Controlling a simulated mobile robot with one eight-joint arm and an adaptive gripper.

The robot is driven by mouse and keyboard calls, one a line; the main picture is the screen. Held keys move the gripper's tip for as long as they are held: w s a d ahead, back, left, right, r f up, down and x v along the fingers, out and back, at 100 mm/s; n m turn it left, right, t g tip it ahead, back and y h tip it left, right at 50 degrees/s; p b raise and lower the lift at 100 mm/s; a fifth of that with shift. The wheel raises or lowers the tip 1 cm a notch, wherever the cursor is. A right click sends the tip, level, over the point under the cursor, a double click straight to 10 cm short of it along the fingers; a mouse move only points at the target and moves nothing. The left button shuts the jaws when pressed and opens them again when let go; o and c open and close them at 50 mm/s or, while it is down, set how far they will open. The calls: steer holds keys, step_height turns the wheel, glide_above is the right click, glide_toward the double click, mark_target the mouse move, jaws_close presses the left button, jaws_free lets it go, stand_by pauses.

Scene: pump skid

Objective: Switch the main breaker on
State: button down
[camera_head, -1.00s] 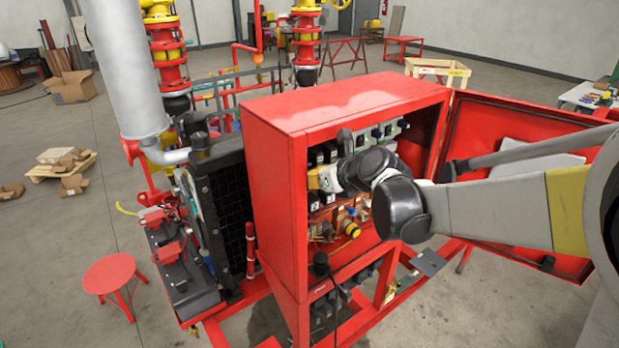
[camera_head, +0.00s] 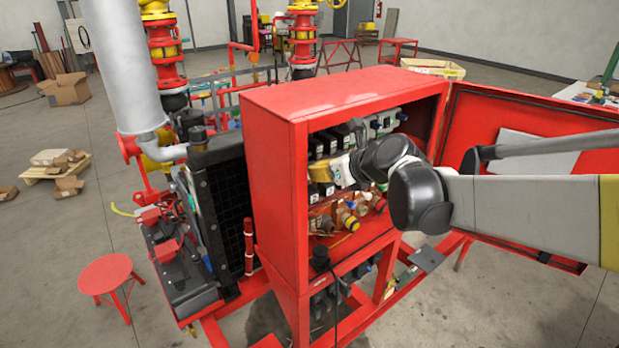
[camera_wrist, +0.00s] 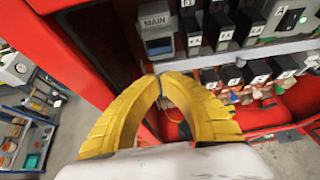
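Contact with the breaker cannot be made out. In the head view my gripper (camera_head: 335,171) is inside the cabinet opening, and the main breaker cannot be picked out there.
Smaller labelled breakers (camera_wrist: 222,30) stand to the right of the main one, with another labelled row (camera_wrist: 232,75) below. The cabinet door (camera_head: 515,115) is open to the right, behind my arm. Coloured knobs or fittings (camera_head: 348,220) sit low in the cabinet. A red stool (camera_head: 105,275) stands at left.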

step_height(320, 180, up, 6)
steer(key=s+d, duration=0.2)
steer(key=shift+f, duration=0.25)
steer(key=s+d+f+n+g+h+b, duration=0.1)
steer(key=s+d+f+n+b, duration=0.3)
steer(key=s+f+n+b, duration=0.5)
steer(key=s+d+f+n+g+h+b, duration=0.1)
steer(key=s+d+f+n+h+b, duration=0.2)
steer(key=s+f+n+b, duration=0.6)
steer(key=s+d+f+n+g+h+b, duration=0.1)
steer(key=s+d+f+n+b, duration=0.3)
steer(key=f, duration=2.1)
steer(key=s+n+h+b, duration=0.1)
steer(key=s+n+b, duration=0.4)
steer(key=n+b, duration=0.2)
steer(key=shift+d+h+b, duration=0.35)
steer(key=shift+h+b, duration=0.05)
steer(key=shift+b, duration=0.15)
